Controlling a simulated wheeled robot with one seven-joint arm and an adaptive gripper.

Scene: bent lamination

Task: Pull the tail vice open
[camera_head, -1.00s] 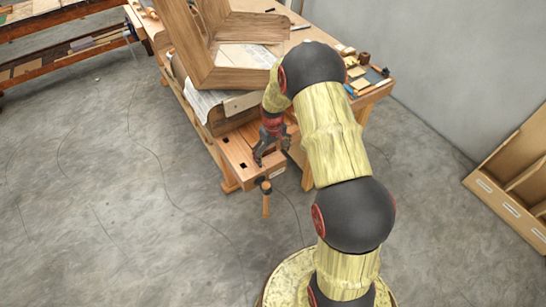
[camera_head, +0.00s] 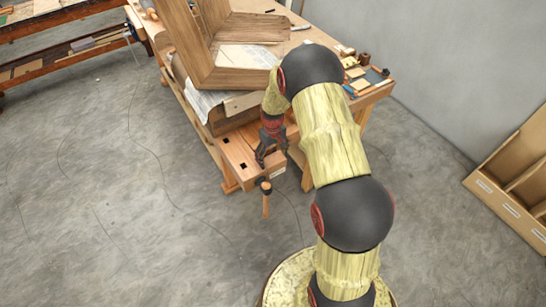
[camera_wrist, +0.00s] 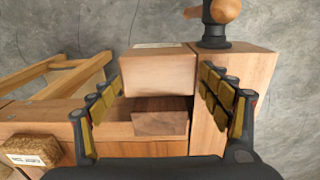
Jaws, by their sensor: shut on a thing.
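The tail vice (camera_head: 276,175) is a pale wooden block at the near corner of the workbench. Its wooden handle (camera_head: 266,205) hangs from a dark hub on the end face. My gripper (camera_head: 272,158) points down onto the vice from above. In the wrist view, the vice's wooden block (camera_wrist: 158,73) lies between my two padded fingers (camera_wrist: 161,80), which are shut on it. The dark hub and handle (camera_wrist: 222,14) show at the top right there. The finger contact itself is partly hidden.
The workbench (camera_head: 236,155) carries a large bent wooden piece (camera_head: 192,50) just behind the vice. Small blocks and tools (camera_head: 358,75) lie at its right end. A wooden rack (camera_head: 515,180) stands against the wall. The concrete floor in front and left is clear.

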